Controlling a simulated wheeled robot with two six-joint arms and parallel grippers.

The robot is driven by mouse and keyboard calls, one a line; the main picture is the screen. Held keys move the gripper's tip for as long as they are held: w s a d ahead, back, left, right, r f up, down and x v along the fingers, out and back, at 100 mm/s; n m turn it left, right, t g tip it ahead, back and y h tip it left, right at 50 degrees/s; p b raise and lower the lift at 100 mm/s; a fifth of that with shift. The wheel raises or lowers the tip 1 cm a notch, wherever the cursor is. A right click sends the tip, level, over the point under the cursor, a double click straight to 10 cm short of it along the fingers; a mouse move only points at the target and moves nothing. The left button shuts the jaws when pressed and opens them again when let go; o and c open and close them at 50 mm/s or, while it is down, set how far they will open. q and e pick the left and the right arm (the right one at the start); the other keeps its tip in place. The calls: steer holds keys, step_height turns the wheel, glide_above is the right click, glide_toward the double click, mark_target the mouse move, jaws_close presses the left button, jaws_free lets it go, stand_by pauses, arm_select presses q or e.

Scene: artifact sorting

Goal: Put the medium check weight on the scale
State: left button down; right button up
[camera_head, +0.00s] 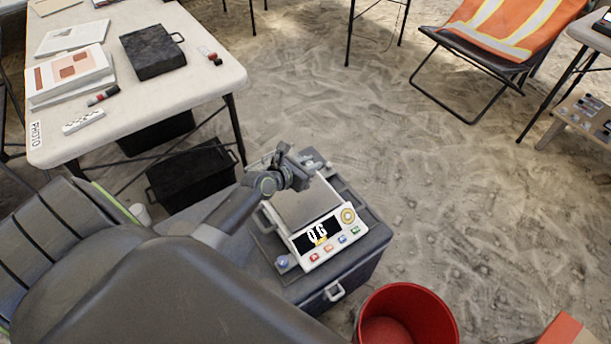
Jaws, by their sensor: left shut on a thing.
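The white scale (317,245) sits on a dark grey case, with a bare grey pan (302,203) and a display that appears to read 0 G. My left gripper (297,168) is over the back edge of the scale, just behind the pan. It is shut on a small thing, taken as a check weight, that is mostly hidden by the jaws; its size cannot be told. Small grey metal pieces (318,164) show just right of the gripper, behind the scale, too small to tell apart. My right gripper is not in view.
The dark case (362,262) stands on sandy ground. A red bucket (408,290) is at its front right. A white table (200,84) with papers, a black box (151,52) and markers is at upper left. An orange-striped folding chair (510,32) stands at upper right.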

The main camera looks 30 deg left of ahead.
arm_select(q)
step_height(320, 180, down, 5)
steer(key=b, duration=0.2)
steer(key=shift+b, duration=0.3)
steer(key=shift+f+b, duration=0.9)
steer(key=shift+f, duration=0.55)
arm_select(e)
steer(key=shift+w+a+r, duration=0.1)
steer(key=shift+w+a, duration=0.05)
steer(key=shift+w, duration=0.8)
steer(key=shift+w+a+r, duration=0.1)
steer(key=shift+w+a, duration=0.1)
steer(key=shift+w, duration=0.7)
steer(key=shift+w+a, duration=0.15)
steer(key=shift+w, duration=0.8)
arm_select(q)
steer(key=shift+f, duration=0.1)
steer(key=shift+f+b, duration=0.1)
steer(key=shift+b, duration=0.2)
steer(key=c, duration=1.3)
jaws_free()
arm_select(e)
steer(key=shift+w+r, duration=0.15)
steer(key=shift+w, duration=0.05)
